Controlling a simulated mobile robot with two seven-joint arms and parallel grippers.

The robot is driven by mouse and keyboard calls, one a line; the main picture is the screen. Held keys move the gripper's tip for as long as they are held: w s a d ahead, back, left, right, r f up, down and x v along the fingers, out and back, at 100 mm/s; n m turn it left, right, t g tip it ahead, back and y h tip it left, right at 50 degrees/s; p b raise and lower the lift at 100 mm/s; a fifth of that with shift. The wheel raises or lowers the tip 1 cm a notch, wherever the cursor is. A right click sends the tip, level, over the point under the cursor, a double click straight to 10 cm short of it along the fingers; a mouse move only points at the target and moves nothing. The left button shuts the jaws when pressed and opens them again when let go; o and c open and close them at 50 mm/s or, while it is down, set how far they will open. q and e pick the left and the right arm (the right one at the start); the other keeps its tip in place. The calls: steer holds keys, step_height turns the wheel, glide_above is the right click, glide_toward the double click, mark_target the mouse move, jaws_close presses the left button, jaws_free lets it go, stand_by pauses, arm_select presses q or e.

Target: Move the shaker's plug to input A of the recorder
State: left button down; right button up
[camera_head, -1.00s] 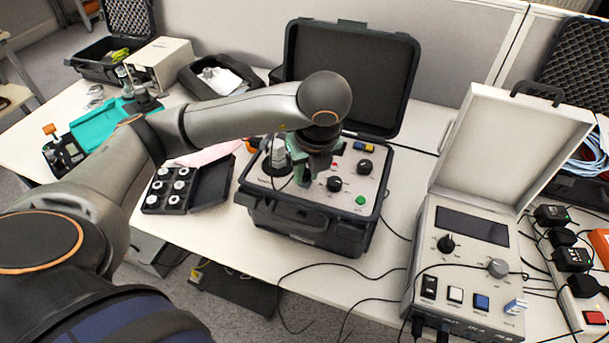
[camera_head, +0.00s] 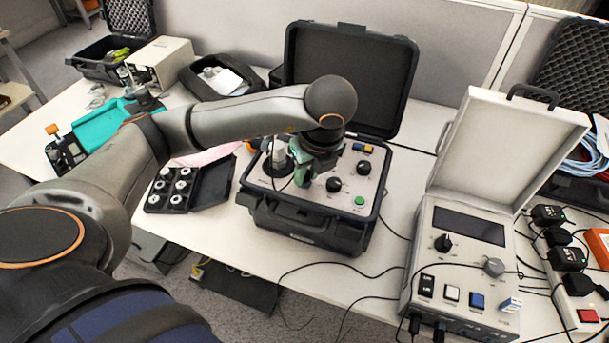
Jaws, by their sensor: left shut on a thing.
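The shaker case (camera_head: 305,234) stands open on the table in the middle, with a grey panel, knobs, a green button and a pale upright cylinder (camera_head: 277,154). My left gripper (camera_head: 301,181) is low over this panel, just right of the cylinder. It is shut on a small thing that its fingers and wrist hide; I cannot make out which. A thin dark cable curves beside the fingers. The recorder (camera_head: 457,262) stands open at the right, with a dark screen and several switches. Black plugs (camera_head: 414,325) sit at its front edge; the input labels are too small to read. My right gripper is not in view.
A black tray of small round parts (camera_head: 170,190) lies left of the shaker case. Loose dark cables (camera_head: 345,268) cross the table between the two devices. A power strip with adapters (camera_head: 566,262) stands at the right. Raised lids stand behind both devices.

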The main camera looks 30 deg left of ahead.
mark_target(307, 174)
arm_select(q)
steer(key=shift+n, duration=0.3)
steer(key=c, duration=0.6)
jaws_free()
steer(key=shift+p+v, duration=2.5)
steer(key=shift+p, duration=0.25)
